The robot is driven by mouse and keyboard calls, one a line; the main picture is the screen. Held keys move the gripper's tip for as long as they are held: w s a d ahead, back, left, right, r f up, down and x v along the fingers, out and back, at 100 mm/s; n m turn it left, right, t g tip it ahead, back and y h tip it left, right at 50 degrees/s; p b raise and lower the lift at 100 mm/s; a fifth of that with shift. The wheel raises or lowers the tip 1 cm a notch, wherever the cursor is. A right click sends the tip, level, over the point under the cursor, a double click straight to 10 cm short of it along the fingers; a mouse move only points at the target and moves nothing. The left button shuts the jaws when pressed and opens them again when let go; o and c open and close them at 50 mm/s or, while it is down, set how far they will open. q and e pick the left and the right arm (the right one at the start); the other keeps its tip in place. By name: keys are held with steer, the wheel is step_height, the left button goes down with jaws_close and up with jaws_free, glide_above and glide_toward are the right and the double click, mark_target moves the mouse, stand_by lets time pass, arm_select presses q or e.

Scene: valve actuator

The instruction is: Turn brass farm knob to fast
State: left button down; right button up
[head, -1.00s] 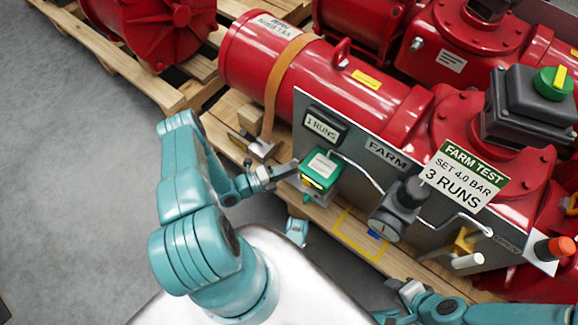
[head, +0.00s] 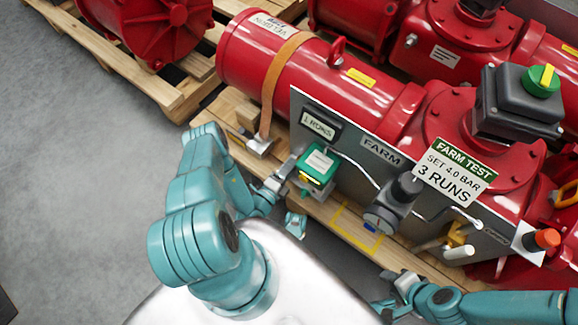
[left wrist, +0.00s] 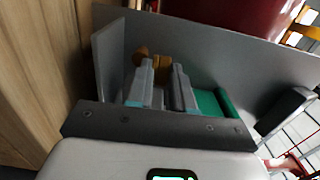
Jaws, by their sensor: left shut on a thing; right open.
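The brass knob (left wrist: 147,55) shows in the left wrist view at the tips of my left gripper (left wrist: 163,62), whose jaws are shut on it. Most of the knob is hidden by the fingers. In the head view my left gripper (head: 284,174) is at the left side of the green box (head: 318,166) on the grey FARM panel (head: 345,150), and the knob cannot be made out there. Any slow or fast marking is too small to read. My right gripper (head: 393,284) is open and empty at the lower right, apart from the panel.
A display reading "1 RUNS" (head: 319,124) sits above the green box. A grey regulator (head: 392,205), a yellow valve (head: 458,236) and an orange-red button (head: 546,238) are further right. Red actuators (head: 300,70) rest on wooden pallets (head: 240,120). Grey floor is clear at left.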

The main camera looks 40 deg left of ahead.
arm_select(q)
steer(key=shift+r, duration=0.25)
steer(key=c, duration=1.1)
jaws_free()
steer(key=shift+s+f, duration=0.1)
steer(key=shift+s, duration=0.05)
